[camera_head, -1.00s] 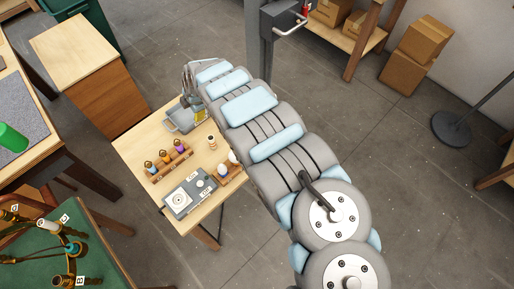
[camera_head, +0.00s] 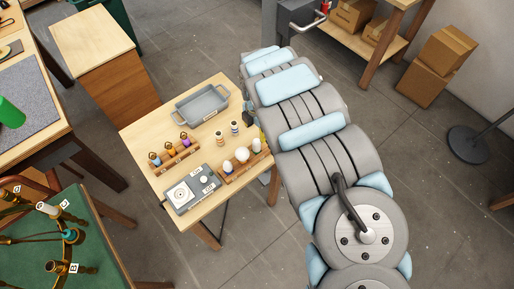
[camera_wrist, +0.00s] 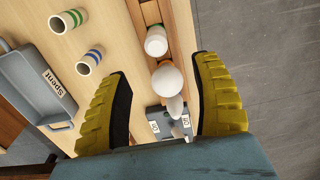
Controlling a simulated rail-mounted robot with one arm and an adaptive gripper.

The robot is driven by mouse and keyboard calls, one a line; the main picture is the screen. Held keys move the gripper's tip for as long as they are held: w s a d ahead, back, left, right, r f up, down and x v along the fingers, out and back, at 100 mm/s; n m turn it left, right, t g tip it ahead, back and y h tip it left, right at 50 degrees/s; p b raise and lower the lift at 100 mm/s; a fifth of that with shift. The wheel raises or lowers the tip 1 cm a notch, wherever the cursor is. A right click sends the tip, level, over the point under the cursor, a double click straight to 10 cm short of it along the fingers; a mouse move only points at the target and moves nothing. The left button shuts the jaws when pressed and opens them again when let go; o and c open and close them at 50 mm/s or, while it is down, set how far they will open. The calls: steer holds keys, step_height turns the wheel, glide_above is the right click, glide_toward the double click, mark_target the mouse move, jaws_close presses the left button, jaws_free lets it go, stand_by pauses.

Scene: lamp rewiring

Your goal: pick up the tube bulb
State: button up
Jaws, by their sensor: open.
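The tube bulb (camera_wrist: 156,40), a short white cylinder, stands in the wooden bulb rack; it also shows in the head view (camera_head: 256,145), at the rack's right end. Beside it in the rack are a round globe bulb (camera_wrist: 167,78) and a smaller, pointed-looking bulb (camera_wrist: 175,105). My gripper (camera_wrist: 162,68) is open and empty above the rack, its yellow-padded fingers on either side of the row. The globe shows between the fingers, and the tube bulb lies just beyond the tips. In the head view my arm hides most of the gripper.
Two banded sleeves (camera_wrist: 68,20) (camera_wrist: 90,62) stand left of the rack. A grey tray (camera_head: 178,106) labelled "Spent" lies at the table's back.

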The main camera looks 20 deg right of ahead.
mark_target(256, 141)
steer(key=shift+f, duration=3.45)
steer(key=shift+w+f, duration=0.2)
steer(key=shift+f, duration=0.8)
steer(key=shift+w+f, duration=0.15)
steer(key=shift+f, duration=0.8)
steer(key=shift+s+d+f, duration=0.1)
steer(key=shift+f, duration=0.6)
jaws_close()
